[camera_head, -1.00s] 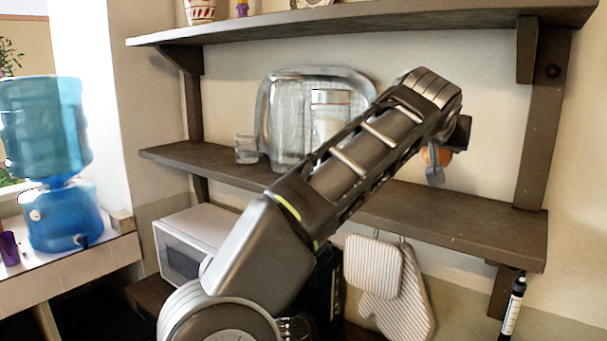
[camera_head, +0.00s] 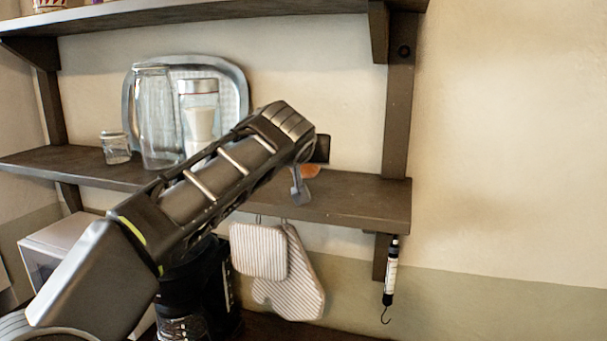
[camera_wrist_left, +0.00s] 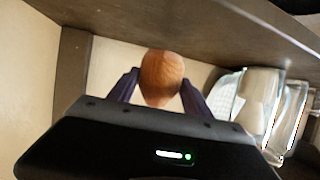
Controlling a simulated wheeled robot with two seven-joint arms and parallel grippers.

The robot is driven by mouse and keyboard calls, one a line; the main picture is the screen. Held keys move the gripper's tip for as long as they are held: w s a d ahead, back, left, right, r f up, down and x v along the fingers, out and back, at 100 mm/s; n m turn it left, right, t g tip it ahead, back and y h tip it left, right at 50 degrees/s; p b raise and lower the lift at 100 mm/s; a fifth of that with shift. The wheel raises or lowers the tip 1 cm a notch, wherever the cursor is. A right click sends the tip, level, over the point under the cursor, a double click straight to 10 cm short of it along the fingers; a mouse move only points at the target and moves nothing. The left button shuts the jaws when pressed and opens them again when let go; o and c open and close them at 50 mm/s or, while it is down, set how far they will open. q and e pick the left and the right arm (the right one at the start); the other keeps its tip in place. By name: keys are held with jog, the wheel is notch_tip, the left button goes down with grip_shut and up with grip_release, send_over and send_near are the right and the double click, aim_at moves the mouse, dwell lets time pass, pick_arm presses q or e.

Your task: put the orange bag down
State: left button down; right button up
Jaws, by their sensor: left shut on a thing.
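The orange bag (camera_wrist_left: 161,77) is a rounded orange-brown thing between the two dark fingers of my left gripper (camera_wrist_left: 160,92) in the left wrist view. The gripper is shut on it. In the head view only a small part of the orange bag (camera_head: 311,171) shows, past the end of my left arm and just above the right part of the lower shelf (camera_head: 350,198). Most of the bag and the left gripper (camera_head: 303,180) are hidden there by my arm. I cannot tell whether the bag touches the shelf. My right gripper is in neither view.
A glass jar (camera_head: 157,115), a jar with white contents (camera_head: 200,120), a small glass (camera_head: 116,148) and a metal tray (camera_head: 236,85) stand on the shelf's left part. The right end of the shelf is clear. Striped oven mitts (camera_head: 262,255) and a black-and-white tool (camera_head: 390,272) hang below.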

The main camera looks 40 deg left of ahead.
aim_at(303, 174)
pick_arm(q)
notch_tip(303, 174, down, 3)
jog(key=shift+f+p, duration=0.1)
jog(key=shift+p, duration=0.2)
jog(key=shift+f, duration=0.2)
jog(key=shift+f, duration=0.15)
jog(key=shift+c, duration=2.3)
grip_release()
